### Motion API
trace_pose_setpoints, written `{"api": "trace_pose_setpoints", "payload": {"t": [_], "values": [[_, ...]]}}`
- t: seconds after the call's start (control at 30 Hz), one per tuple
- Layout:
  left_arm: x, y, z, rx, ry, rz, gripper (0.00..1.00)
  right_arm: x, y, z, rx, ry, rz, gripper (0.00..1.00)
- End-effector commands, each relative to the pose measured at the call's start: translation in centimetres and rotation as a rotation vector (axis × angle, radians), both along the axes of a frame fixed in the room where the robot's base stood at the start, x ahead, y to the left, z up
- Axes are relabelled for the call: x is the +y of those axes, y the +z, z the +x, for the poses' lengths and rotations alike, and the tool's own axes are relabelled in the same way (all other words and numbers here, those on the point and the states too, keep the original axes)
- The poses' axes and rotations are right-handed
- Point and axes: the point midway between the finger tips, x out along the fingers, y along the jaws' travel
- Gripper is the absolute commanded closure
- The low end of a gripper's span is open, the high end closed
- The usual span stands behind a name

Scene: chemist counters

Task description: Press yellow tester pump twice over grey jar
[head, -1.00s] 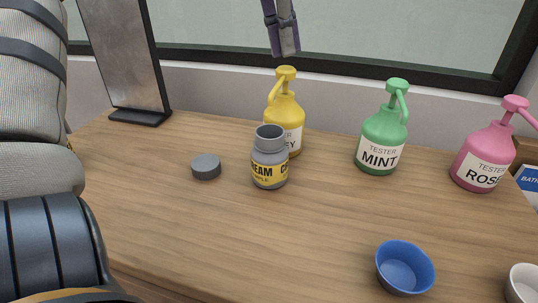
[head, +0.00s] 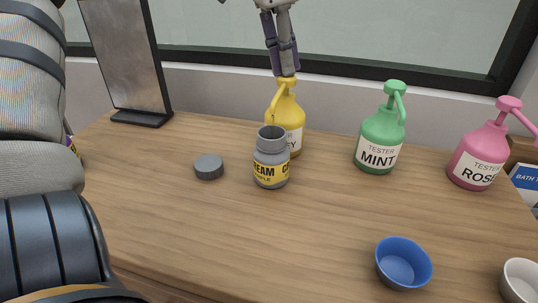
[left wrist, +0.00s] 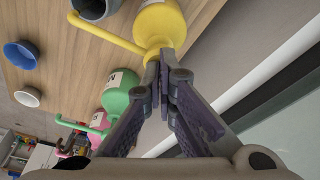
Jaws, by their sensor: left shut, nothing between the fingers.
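The yellow tester pump bottle (head: 289,112) stands on the wooden counter, behind the open grey jar (head: 271,170) with its yellow label. Its spout points down toward the jar's mouth. My left gripper (head: 285,73) is shut and empty, pointing down, with its fingertips at the top of the yellow pump head and seemingly touching it. In the left wrist view the closed fingertips (left wrist: 158,62) are against the yellow pump (left wrist: 160,25). Its spout reaches toward the grey jar (left wrist: 92,8), cut by the frame's top. My right gripper is not in view.
A grey lid (head: 209,167) lies left of the jar. A green mint pump (head: 381,135) and a pink rose pump (head: 482,152) stand to the right. A blue bowl (head: 403,264) and a white bowl (head: 520,283) are in front. A mirror-like panel (head: 122,60) stands back left.

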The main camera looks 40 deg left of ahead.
Motion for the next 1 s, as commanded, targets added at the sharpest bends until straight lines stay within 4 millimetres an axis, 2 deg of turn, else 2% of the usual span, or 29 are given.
{"api": "trace_pose_setpoints", "payload": {"t": [0.33,0.57,0.7,1.0], "values": [[0.0,-0.7,0.0,0.008,0.000,0.000,1.00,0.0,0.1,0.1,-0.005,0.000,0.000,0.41],[0.0,1.3,-0.1,0.000,0.000,0.002,1.00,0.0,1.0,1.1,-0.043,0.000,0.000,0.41],[0.0,2.0,0.0,0.006,0.001,0.001,1.00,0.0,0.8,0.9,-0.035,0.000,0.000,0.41],[0.0,2.5,0.0,0.004,0.000,0.000,1.00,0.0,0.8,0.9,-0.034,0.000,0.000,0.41]]}}
